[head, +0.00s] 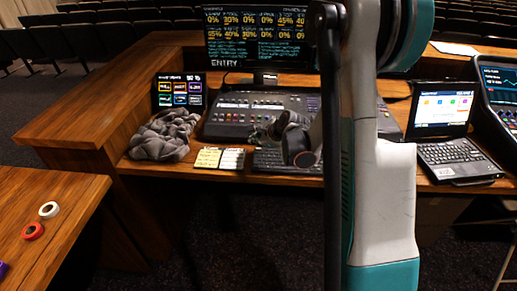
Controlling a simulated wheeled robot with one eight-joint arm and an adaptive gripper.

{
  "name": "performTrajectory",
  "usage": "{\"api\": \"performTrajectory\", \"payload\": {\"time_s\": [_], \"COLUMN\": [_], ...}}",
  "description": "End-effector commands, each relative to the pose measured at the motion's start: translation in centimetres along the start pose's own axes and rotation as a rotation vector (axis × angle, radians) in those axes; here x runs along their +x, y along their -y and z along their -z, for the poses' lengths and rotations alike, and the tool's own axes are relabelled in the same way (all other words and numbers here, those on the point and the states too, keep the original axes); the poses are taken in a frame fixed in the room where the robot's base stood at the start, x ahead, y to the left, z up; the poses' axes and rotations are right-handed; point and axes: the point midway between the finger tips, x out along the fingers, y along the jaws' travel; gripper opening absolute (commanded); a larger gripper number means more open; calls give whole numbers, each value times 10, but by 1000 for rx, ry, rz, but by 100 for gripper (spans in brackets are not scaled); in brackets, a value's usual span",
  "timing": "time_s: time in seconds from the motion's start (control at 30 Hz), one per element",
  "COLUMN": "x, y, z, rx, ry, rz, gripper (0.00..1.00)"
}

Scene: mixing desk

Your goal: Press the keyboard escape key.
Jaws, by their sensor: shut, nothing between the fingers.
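A dark keyboard (268,161) lies on the wooden desk in front of the mixing console. My arm and gripper cover its right part. Its left end shows, but the keys are too small to tell the escape key apart. My gripper (276,130) is over the keyboard's back edge and the front of the console, small and dark in the picture. It is shut and holds nothing. I cannot tell whether it touches anything. A laptop (450,145) with its own keyboard stands open on the right.
The mixing console (237,115) has a large monitor (258,40) behind it. Left of the keyboard are note cards (219,158), a grey crumpled cloth (163,136) and a small screen (180,90). Tape rolls (48,210) lie on the side table. My arm hides the desk's middle right.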

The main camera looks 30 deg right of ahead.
Motion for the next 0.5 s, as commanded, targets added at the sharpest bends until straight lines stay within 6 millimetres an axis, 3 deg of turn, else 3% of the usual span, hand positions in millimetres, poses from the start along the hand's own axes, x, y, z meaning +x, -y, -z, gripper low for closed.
{"api": "performTrajectory", "payload": {"time_s": [0.5], "x": [-24], "y": [17], "z": [-17], "rx": [0], "ry": [0], "rz": [0], "gripper": [0]}}
